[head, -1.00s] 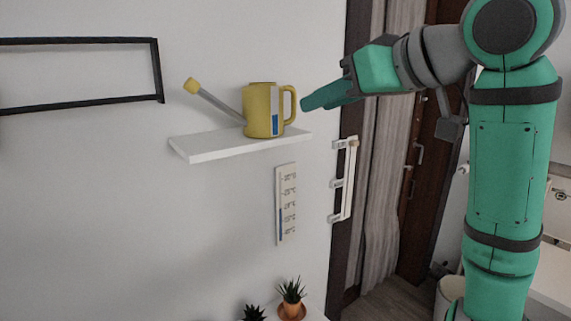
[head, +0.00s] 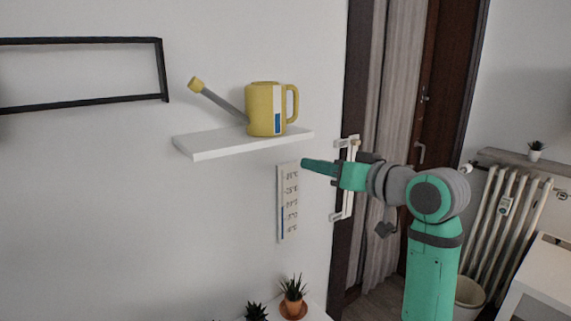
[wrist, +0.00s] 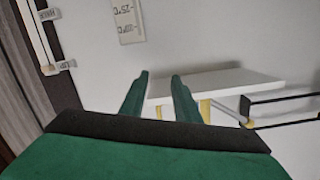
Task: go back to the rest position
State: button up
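My gripper (head: 306,163) is below the right end of the white wall shelf, in front of the top of the wall thermometer. In the wrist view its two green fingers (wrist: 160,82) stand apart with nothing between them. A yellow watering can (head: 262,110) with a grey spout stands upright on the shelf (head: 222,147), its handle to the right. My gripper is apart from the can. Part of the can (wrist: 205,108) also shows past the shelf (wrist: 220,85) in the wrist view.
A thermometer (head: 290,225) and a white rail (head: 347,195) hang on the wall. Potted plants (head: 293,298) stand low in front. A black frame (head: 162,72) hangs at left. A radiator (head: 500,230) and white desk (head: 545,275) are at right.

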notch_tip(320, 180, down, 26)
jog(key=w+a+m+t+h, duration=0.1)
jog(key=w+m+t+h, duration=0.15)
jog(key=m, duration=0.35)
jog(key=s+a+f+m+h, duration=0.1)
jog(key=s+f+h, duration=0.1)
jog(key=s+f, duration=0.4)
jog(key=s+a+f+m+h, duration=0.1)
jog(key=s+a+f+h, duration=0.1)
jog(key=s+f, duration=0.5)
jog(key=s+a+f+m+h, duration=0.1)
jog(key=s+f+h, duration=0.1)
jog(key=s+f, duration=0.5)
jog(key=shift+s+a+f+t+h, duration=0.1)
jog(key=shift+s+f+t+h, duration=0.05)
jog(key=shift+f, duration=1.5)
jog(key=shift+s+a+f+t+h, duration=0.1)
jog(key=shift+f, duration=1.5)
jog(key=s+a+n, duration=0.2)
jog(key=s+n, duration=0.3)
jog(key=s, duration=2.7)
jog(key=shift+r+g+h, duration=0.2)
jog(key=shift+g+h, duration=0.1)
jog(key=shift+g, duration=0.1)
